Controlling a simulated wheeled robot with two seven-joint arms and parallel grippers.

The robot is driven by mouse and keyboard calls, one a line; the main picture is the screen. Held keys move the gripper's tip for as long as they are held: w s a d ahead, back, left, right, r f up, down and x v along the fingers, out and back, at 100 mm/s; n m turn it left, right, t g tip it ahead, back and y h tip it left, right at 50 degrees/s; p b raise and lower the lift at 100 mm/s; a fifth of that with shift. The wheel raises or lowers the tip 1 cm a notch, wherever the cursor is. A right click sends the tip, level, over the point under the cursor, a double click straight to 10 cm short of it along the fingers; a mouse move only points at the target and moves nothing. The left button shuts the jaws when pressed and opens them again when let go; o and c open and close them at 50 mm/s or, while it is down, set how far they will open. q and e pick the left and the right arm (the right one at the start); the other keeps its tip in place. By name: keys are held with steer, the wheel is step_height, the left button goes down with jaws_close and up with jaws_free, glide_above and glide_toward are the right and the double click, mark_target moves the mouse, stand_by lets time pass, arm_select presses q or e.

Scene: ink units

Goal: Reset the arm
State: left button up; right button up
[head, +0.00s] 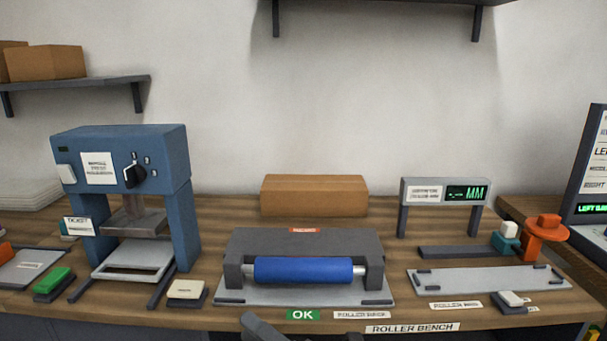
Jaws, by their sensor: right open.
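A small dark part of my right gripper (264,328) shows at the bottom edge of the head view, left of the middle. It is in front of the bench's front edge, below the roller unit (308,247), and apart from it. It is open, and I see nothing held in it. Most of my right arm is out of the picture. My left gripper is not in view.
The wooden bench (222,236) carries a blue press (120,140) at left, the roller unit with a blue roller (303,270) in the middle, and a gauge stand (445,192) at right. A brown box (314,195) stands behind. A shelf (80,92) hangs at left.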

steer(key=s+d+f+m+t+h, duration=0.2)
steer(key=d+f+m+t+h, duration=0.2)
steer(key=d+f+m+h, duration=1.3)
steer(key=s+d+f+m+g+y, duration=0.1)
steer(key=s+d+f+m+g, duration=0.2)
steer(key=s+f+m, duration=0.4)
steer(key=s+m+g, duration=0.1)
steer(key=s+m, duration=0.2)
steer(key=m, duration=0.3)
steer(key=shift+s+d+f+m+g, duration=0.25)
steer(key=shift+s+d+m+g, duration=0.1)
steer(key=shift+d+m+g, duration=0.05)
